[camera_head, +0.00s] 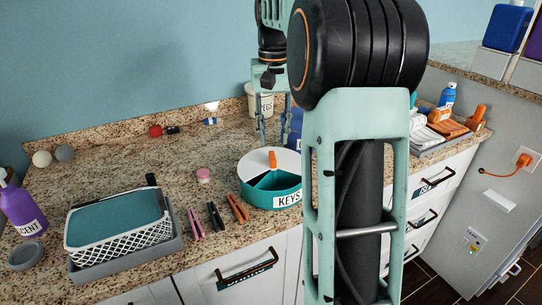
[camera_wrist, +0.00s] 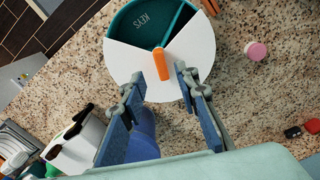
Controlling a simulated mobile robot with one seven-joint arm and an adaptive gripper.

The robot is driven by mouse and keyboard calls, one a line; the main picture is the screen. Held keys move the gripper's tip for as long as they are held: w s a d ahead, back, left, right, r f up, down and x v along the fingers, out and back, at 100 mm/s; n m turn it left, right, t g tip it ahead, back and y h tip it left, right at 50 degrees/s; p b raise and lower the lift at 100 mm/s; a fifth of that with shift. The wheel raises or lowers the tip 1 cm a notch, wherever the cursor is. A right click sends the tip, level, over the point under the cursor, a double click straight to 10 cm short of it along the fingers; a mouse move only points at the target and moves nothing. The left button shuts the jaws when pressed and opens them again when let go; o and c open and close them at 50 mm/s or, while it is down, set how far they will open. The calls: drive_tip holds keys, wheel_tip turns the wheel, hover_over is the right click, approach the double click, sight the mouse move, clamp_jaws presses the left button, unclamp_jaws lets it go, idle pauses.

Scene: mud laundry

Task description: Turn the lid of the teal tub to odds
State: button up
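The teal tub (camera_head: 257,197) stands on the granite counter, with a "KEYS" label on its outer front. Its white lid (camera_head: 259,161) has an orange handle (camera_head: 272,159) and a cut-out facing the tub's front. In the wrist view the lid (camera_wrist: 195,60) covers the near and side parts. The cut-out shows a teal compartment (camera_wrist: 135,22) marked "KEYS" and a sliver past a divider. No "odds" marking is readable. My gripper (camera_wrist: 160,80) is open and empty, fingers pointing down above the lid's rear part. The handle (camera_wrist: 160,66) appears between the fingertips, apparently untouched.
A blue container (camera_head: 294,130) and a white bin (camera_head: 262,102) stand behind the tub. A pink round item (camera_head: 203,174) and several clothespins (camera_head: 216,216) lie to its left, beside a basket in a grey tray (camera_head: 95,268). My arm hides the counter on the right.

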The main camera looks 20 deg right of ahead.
sight(273, 156)
wheel_tip(273, 156, down, 6)
drive_tip(key=shift+f+b, duration=0.1)
drive_tip(key=shift+b, duration=0.35)
drive_tip(key=shift+c, duration=0.3)
clamp_jaws()
